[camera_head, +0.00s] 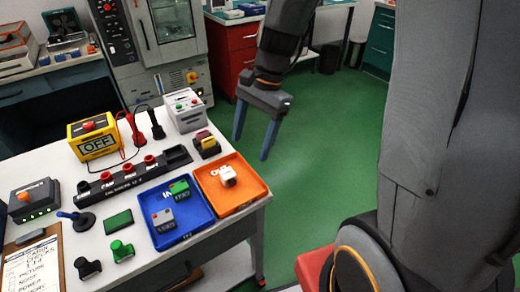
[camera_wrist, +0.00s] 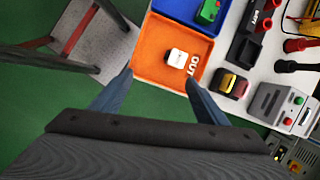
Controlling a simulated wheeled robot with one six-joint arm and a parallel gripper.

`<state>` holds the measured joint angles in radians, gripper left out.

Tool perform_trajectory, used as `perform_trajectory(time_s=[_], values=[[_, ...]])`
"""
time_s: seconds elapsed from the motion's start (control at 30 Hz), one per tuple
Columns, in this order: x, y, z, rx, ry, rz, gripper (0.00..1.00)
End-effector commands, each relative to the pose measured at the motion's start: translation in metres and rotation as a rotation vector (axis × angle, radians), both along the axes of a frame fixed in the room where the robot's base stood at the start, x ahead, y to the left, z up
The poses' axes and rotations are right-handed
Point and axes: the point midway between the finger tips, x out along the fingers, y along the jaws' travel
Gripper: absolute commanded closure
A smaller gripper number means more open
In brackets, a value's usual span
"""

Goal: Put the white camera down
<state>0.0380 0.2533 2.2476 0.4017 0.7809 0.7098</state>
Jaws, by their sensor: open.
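The white camera (camera_head: 228,176) sits in the orange tray marked OUT (camera_head: 250,201) at the right end of the white table. It also shows in the wrist view (camera_wrist: 177,57), inside the orange tray (camera_wrist: 148,68), apart from my fingers. My gripper (camera_head: 252,147) is open and empty. In the head view it hangs past the table's far right edge, above the green floor. In the wrist view my two fingers (camera_wrist: 160,84) frame the near part of the tray.
A blue tray (camera_head: 158,237) beside the orange one holds a green and a grey camera. A black strip with red sockets (camera_head: 113,192), a yellow OFF box (camera_head: 96,138) and a white button box (camera_head: 187,110) stand on the table. Green floor (camera_head: 323,150) is free to the right.

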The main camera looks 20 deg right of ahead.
Motion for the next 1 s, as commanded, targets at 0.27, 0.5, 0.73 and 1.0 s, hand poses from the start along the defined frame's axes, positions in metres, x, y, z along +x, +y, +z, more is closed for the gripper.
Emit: perform_trajectory(time_s=[0.27,0.5,0.73,1.0], values=[[-0.059,-0.045,-0.009,-0.204,-0.254,0.763,0.32],[-0.073,-0.053,-0.011,-0.266,-0.323,1.041,0.32],[-0.073,-0.053,-0.011,-0.265,-0.323,1.043,0.32],[-0.073,-0.053,-0.011,-0.265,-0.322,1.04,0.32]])
